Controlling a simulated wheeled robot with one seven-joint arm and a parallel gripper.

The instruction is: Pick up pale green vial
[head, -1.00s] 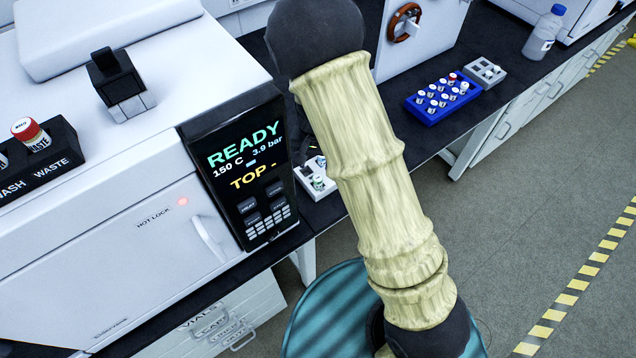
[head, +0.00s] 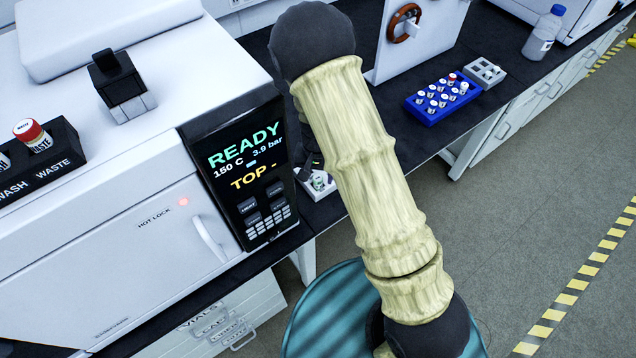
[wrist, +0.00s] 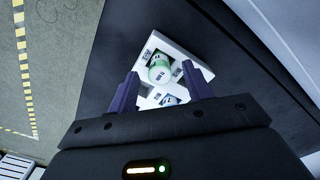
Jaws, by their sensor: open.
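The pale green vial (wrist: 159,72) stands in a small white holder (wrist: 190,57) on the dark bench, seen in the wrist view just beyond and between my fingertips. My gripper (wrist: 160,84) is open, with its two purple fingers to either side of the vial's near edge and nothing held. I cannot tell whether a finger touches the holder. In the head view the white holder (head: 318,187) shows beside the instrument's screen, with the vial (head: 319,181) small in it. My arm hides much of that area there.
The large white instrument (head: 130,215) with a READY screen (head: 242,160) stands close to the left. A blue rack (head: 428,112) of several vials and a grey holder (head: 486,71) stand further right on the bench. A bottle (head: 544,33) stands at the back right.

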